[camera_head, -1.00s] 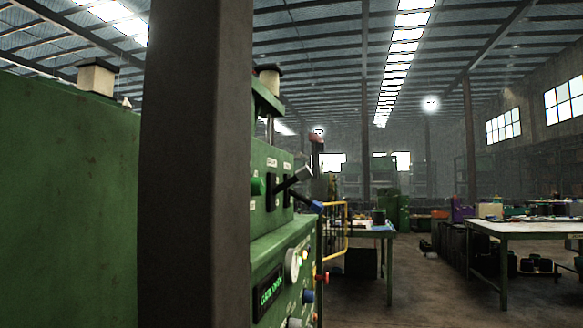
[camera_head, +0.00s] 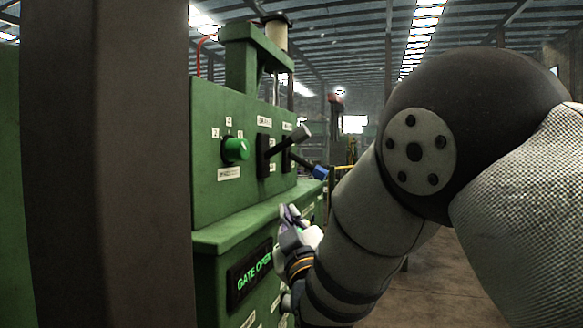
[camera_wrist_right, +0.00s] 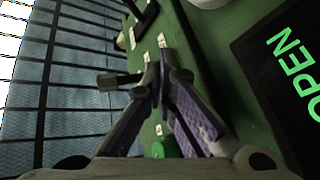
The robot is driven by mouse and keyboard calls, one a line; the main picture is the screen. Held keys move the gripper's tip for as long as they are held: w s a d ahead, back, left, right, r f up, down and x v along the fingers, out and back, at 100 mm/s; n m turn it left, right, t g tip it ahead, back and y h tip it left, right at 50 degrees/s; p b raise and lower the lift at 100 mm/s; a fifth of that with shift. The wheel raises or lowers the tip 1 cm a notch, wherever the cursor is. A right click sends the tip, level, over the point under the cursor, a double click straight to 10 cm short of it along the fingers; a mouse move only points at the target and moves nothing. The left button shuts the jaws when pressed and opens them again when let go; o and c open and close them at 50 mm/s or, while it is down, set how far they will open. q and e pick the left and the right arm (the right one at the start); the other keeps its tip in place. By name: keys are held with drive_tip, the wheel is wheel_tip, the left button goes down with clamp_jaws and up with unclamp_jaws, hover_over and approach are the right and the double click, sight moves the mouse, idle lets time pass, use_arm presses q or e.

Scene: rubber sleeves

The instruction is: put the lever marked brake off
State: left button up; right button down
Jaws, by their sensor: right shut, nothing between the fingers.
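Two levers stick out of slots on the upper face of a green machine. The nearer lever (camera_head: 288,140) has a dark shaft and grey end; the farther lever (camera_head: 318,171) has a blue end. Small white labels sit above them, too small to read here, so I cannot tell which says brake. My right gripper (camera_head: 290,218) is shut and empty, below the levers in front of the machine. In the right wrist view its purple-padded fingers (camera_wrist_right: 164,80) meet, with a grey-ended lever (camera_wrist_right: 118,80) beyond them at left. My left gripper is out of view.
A green knob (camera_head: 235,149) sits left of the levers. A lit display (camera_head: 250,277) reading GATE OPEN is on the lower panel. A thick dark post (camera_head: 105,160) stands close at left. Open floor (camera_head: 440,270) lies at right, partly behind my right arm.

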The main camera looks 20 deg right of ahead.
drive_tip(key=s+a+r+t, duration=0.1)
drive_tip(key=r+t, duration=0.1)
drive_tip(key=r, duration=0.5)
drive_tip(key=s+a+r+t+h, duration=0.1)
drive_tip(key=s+r+t, duration=0.1)
drive_tip(key=r, duration=0.5)
drive_tip(key=shift+r, duration=0.25)
wheel_tip(320, 180, up, 6)
drive_tip(key=f, duration=0.1)
hover_over(285, 145)
drive_tip(key=s+a, duration=0.2)
drive_tip(key=s, duration=0.3)
drive_tip(key=shift+w+d+f, duration=0.2)
drive_tip(key=shift+d+f, duration=0.25)
drive_tip(key=shift+d, duration=0.15)
drive_tip(key=shift+w+d+f, duration=0.2)
drive_tip(key=shift+d+f, duration=0.25)
drive_tip(key=shift+d, duration=0.15)
drive_tip(key=shift+w+f, duration=0.1)
drive_tip(key=shift+f, duration=0.05)
